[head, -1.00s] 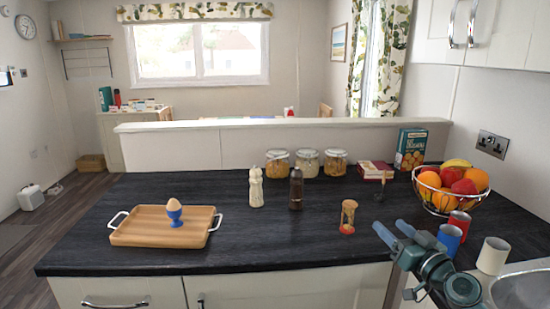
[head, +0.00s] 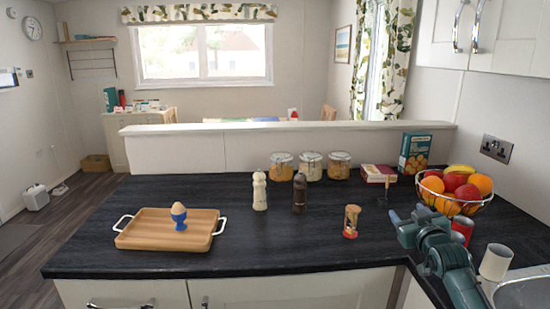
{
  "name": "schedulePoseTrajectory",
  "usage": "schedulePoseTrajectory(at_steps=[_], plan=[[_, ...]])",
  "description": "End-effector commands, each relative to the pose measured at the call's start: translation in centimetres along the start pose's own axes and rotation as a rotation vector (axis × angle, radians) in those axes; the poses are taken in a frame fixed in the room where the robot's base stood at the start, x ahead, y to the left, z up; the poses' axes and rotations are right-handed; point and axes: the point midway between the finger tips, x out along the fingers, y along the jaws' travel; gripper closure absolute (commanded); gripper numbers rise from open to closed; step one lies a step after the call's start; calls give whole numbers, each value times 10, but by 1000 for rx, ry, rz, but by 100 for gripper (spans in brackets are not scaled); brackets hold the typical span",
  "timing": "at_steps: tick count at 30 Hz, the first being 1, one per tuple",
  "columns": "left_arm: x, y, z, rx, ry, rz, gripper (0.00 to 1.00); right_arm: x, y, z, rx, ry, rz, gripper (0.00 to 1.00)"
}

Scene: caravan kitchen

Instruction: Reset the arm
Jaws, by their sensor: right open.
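My right gripper (head: 405,216) comes in from the lower right, over the right part of the dark worktop. Its jaws are open and I see nothing between them. It is right of the hourglass (head: 351,221) and just left of the fruit basket (head: 482,203), apart from the hourglass. My teal right arm partly hides a red cup (head: 462,229). My left gripper is not in view.
A wooden tray (head: 150,238) with an egg in a blue egg cup (head: 179,218) is at the left. Two mills (head: 299,192), jars (head: 311,166) and boxes (head: 415,152) stand further back. A pale cup (head: 495,262) stands by the sink. The front middle worktop is clear.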

Motion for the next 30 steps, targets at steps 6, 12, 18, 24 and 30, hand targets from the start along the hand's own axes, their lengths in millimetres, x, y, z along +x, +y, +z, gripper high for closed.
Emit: schedulePoseTrajectory(at_steps=[6,12,18,24,30], plan=[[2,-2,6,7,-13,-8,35,-16,-14,34,-66,-38,29,41],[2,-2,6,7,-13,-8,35,-62,-73,98,-58,-110,-67,41],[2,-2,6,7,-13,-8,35,-148,-146,170,-17,-215,-192,41],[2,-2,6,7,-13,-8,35,-269,-213,222,71,-344,-315,41],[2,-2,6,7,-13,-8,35,-356,-245,234,154,-438,-376,41]])
